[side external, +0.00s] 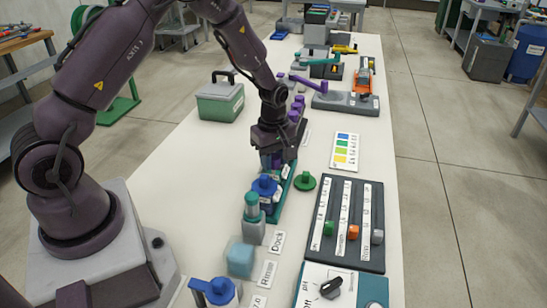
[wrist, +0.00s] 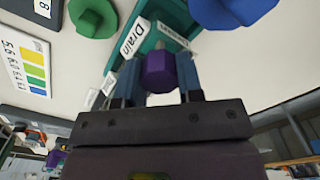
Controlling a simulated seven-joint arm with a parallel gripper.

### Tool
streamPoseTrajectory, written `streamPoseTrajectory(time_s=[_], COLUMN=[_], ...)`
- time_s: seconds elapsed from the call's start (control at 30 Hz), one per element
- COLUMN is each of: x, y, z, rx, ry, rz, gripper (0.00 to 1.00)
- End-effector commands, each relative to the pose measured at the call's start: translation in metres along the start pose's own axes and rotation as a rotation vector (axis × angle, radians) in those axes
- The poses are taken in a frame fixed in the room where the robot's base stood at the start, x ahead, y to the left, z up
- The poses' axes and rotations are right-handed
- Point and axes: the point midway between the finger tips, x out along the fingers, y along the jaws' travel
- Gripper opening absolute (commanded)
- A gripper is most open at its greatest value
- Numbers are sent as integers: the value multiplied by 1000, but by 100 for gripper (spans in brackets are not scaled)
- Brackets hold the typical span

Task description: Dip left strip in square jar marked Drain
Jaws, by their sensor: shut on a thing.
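My gripper (side external: 275,156) is shut on a purple hexagonal grip (wrist: 159,74), which shows between the two fingers in the wrist view. The test strip itself cannot be made out; the grip hides whatever is under it. The gripper is low over the teal rack (side external: 282,203). A white label reading Drain (wrist: 133,37) is just beyond the fingers in the wrist view. The square jar for that label is mostly hidden by my gripper, and I cannot tell whether the strip is inside it. A green lid (side external: 305,181) lies on the table beside the rack.
A blue-capped jar (side external: 265,188) stands close in front of my gripper. Several purple pieces (side external: 297,106) stand behind. A colour card (side external: 344,150) and a slider panel (side external: 349,222) lie to the right.

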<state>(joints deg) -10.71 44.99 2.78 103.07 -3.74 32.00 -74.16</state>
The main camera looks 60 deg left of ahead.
Motion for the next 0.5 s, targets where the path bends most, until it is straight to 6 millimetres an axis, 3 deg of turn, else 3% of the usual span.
streamPoseTrajectory(time_s=[0.17,0.5], x=[-3,-29], y=[0,0], z=[0,0], rx=[0,1], ry=[0,1], rz=[1,2], gripper=[12,12])
